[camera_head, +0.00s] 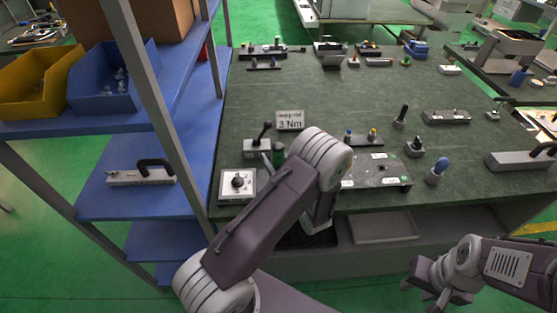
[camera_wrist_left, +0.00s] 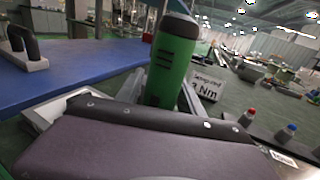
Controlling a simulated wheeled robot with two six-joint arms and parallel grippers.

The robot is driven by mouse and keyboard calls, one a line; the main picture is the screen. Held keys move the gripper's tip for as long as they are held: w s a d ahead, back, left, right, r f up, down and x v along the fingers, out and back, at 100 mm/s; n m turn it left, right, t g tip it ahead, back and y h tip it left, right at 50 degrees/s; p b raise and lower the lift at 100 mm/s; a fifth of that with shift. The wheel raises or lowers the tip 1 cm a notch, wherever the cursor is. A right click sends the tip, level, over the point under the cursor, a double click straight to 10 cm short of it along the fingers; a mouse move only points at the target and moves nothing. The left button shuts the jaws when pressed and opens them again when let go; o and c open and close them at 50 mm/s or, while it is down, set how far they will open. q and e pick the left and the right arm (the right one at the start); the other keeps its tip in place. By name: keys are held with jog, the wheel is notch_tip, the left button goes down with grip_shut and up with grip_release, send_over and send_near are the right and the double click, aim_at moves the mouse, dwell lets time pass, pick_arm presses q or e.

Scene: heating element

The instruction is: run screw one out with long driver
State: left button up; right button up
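A green-handled driver (camera_wrist_left: 172,62) stands large between the grey fingers of my left gripper (camera_wrist_left: 172,92) in the left wrist view. The fingers appear to touch it on both sides. In the head view the green handle (camera_head: 278,153) shows just left of my left arm, which hides the left gripper and the driver's lower part. A grey plate (camera_head: 395,174) lies near the table's front edge, partly behind my left arm. Its screws are too small to tell apart. My right gripper (camera_head: 424,290) is open and empty, low in front of the table.
A "3 Nm" sign (camera_head: 290,120) stands behind the driver. A white box with a black knob (camera_head: 238,183) is to the left. A small rack with coloured pegs (camera_head: 364,140), a black-handled tool (camera_head: 400,116) and a blue-topped tool (camera_head: 437,171) stand nearby. A shelf post (camera_head: 150,90) rises at left.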

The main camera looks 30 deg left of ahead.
pick_arm(q)
grip_shut()
jog(key=shift+r, duration=0.1)
